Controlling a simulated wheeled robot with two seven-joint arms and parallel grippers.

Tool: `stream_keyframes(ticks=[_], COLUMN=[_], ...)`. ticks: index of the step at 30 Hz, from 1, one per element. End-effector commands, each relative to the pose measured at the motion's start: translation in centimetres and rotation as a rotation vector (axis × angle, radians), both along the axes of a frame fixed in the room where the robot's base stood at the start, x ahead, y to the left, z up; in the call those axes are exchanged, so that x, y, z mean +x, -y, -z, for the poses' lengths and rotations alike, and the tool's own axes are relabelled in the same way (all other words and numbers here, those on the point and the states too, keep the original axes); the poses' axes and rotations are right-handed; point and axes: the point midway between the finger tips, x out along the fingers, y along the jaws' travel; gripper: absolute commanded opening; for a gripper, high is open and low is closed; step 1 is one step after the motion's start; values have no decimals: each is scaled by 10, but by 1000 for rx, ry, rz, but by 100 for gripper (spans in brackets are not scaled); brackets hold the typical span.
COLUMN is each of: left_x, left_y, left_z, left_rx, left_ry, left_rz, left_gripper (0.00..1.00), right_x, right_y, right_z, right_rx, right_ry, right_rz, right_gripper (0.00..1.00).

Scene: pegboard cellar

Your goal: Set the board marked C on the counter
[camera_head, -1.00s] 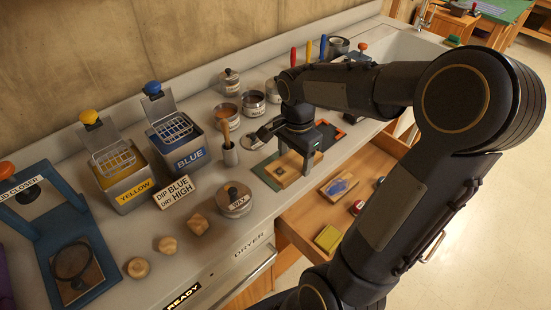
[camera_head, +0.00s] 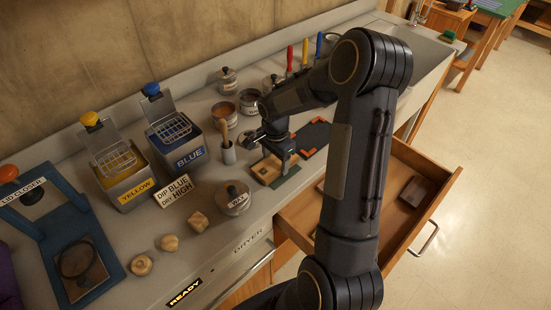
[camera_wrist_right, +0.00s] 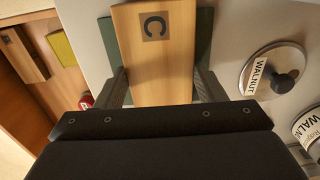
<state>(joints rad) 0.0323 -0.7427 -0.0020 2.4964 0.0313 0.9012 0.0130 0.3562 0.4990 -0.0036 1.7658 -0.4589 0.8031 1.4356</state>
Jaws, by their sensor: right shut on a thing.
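The board marked C (camera_wrist_right: 150,65) is a flat light-wood piece with a dark letter C on a square patch. It shows in the wrist view between the two fingers of my right gripper (camera_wrist_right: 162,88), which is shut on it. In the head view the board (camera_head: 264,169) is under the right gripper (camera_head: 281,162), over a green mat (camera_head: 288,178) on the counter (camera_head: 216,232). I cannot tell whether the board touches the mat or hangs just above it. My left gripper is not in view.
A lidded tin (camera_head: 234,198) stands left of the mat, with a dark orange-cornered mat (camera_head: 314,136) behind right. Yellow (camera_head: 122,182) and blue (camera_head: 184,148) bins stand farther left. An open drawer (camera_head: 392,240) juts out below the counter, holding a brown block (camera_head: 413,191).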

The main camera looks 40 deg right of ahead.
Motion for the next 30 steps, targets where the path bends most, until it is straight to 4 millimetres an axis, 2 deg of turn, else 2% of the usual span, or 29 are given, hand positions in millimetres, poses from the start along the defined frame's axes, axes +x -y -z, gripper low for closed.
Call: stream_keyframes(ticks=[7, 8, 13, 24, 26, 30], left_x=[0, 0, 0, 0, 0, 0], left_y=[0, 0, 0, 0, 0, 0], left_z=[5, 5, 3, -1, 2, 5], left_rx=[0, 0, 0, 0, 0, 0], left_ry=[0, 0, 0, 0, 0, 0], left_rz=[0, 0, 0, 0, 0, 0], left_gripper=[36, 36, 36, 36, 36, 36], right_x=[0, 0, 0, 0, 1, 1], right_y=[0, 0, 0, 0, 1, 0], right_z=[4, 4, 2, -4, -11, -39], right_rx=[0, 0, 0, -1, -3, -2], right_ry=[0, 0, 0, 2, 4, 7], right_rz=[0, 0, 0, 0, 1, 0], right_gripper=[38, 64, 85, 85, 85, 85])
